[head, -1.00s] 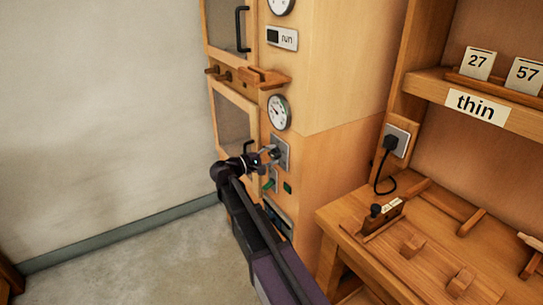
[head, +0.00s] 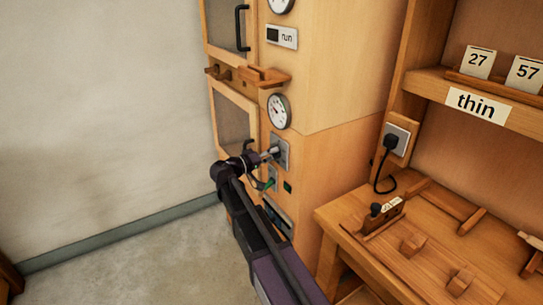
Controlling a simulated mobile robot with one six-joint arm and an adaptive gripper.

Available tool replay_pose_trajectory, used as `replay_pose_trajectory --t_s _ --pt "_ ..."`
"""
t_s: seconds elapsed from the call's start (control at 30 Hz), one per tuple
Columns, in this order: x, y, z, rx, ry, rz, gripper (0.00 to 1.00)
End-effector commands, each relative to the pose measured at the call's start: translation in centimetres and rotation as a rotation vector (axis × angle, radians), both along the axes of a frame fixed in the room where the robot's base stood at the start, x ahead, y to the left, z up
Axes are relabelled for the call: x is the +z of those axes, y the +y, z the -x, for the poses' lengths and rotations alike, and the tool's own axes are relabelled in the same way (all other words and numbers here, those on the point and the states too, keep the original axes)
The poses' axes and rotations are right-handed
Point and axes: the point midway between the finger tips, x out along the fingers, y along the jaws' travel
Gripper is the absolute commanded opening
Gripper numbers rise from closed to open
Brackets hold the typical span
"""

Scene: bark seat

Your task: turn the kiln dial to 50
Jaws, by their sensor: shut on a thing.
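The kiln (head: 335,75) is a tall wooden cabinet in the middle of the head view, with framed doors on its left face. A grey plate (head: 282,150) is on its narrow front, below a round white gauge (head: 279,111). My gripper (head: 270,154) is at this plate, shut on what appears to be the dial. The gripper covers the dial, so its marks and setting cannot be read. The gauge needle is too small to read surely.
A display reading "run" (head: 282,37) sits higher up. A green switch (head: 271,184) is just below my gripper. A wooden bench (head: 350,225) with tools, a plugged socket (head: 398,139) and a shelf labelled "thin" (head: 477,104) stand right. Floor at left (head: 130,265) is clear.

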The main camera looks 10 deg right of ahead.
Motion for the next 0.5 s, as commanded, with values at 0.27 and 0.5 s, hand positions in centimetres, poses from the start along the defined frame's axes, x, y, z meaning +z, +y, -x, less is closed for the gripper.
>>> replay_pose_trajectory --t_s 0.27,0.5 --pt "0.01 -0.09 -0.05 0.000 -0.038 -0.012 0.13" --pt "0.01 -0.09 -0.06 0.000 -0.038 -0.012 0.13"
